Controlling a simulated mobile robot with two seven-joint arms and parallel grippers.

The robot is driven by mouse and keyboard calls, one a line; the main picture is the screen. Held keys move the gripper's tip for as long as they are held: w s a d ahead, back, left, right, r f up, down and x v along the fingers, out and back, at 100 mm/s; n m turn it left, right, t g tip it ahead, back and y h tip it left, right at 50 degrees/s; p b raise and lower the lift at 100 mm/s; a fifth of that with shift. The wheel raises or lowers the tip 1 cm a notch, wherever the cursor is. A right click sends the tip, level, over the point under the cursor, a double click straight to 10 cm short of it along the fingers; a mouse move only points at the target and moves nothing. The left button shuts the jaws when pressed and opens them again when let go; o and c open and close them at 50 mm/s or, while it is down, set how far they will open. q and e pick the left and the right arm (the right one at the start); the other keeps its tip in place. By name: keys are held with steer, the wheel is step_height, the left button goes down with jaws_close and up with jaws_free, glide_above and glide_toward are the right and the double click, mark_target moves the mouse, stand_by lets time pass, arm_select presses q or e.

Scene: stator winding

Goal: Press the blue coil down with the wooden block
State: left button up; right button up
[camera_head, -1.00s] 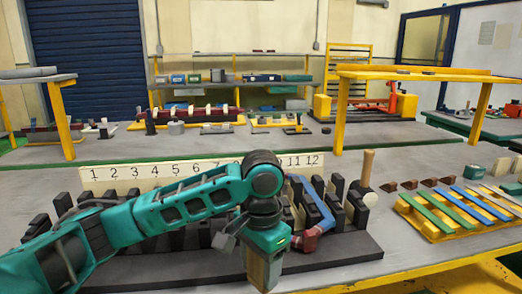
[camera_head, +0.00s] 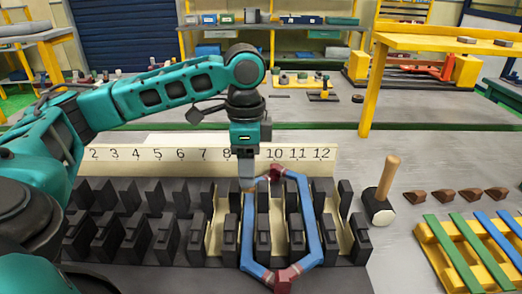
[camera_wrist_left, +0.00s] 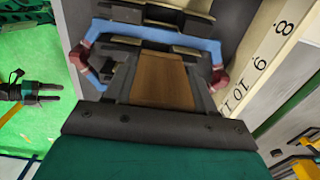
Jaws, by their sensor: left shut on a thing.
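The blue coil (camera_head: 309,222) is a six-sided loop with dark red wrapped ends. It lies around black stator teeth under numbers 9 to 12, and its far red end is near the number board. My left gripper (camera_head: 246,152) is shut on the wooden block (camera_head: 246,176), which points down at the coil's far left part. The wrist view shows the wooden block (camera_wrist_left: 162,80) in front of the blue coil (camera_wrist_left: 160,34); I cannot tell whether they touch. My right gripper (camera_wrist_left: 45,93) shows small at the left of the wrist view, fingers apart and empty.
The black stator base (camera_head: 130,275) carries rows of teeth, with pale liners in some slots. A numbered board (camera_head: 185,155) stands behind. A mallet (camera_head: 380,205) stands at the right, beside brown wedges (camera_head: 444,196) and a yellow rack (camera_head: 450,262) of green and blue strips.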

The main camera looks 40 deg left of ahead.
arm_select(q)
steer(key=shift+s+f, duration=0.2)
steer(key=shift+f, duration=0.75)
step_height(320, 180, down, 2)
steer(key=b, duration=0.3)
steer(key=shift+f+b, duration=0.2)
steer(key=shift+b, duration=0.2)
steer(key=shift+f, duration=0.25)
steer(key=shift+w+f, duration=0.1)
steer(key=shift+f, duration=1.9)
arm_select(e)
steer(key=shift+s+f, duration=0.15)
steer(key=shift+f, duration=0.85)
steer(key=shift+s+f, duration=0.1)
steer(key=shift+f, duration=0.9)
arm_select(q)
steer(key=shift+f+p, duration=0.6)
steer(key=shift+p, duration=1.3)
arm_select(e)
steer(key=shift+r, duration=1.9)
arm_select(q)
steer(key=shift+r, duration=5.8)
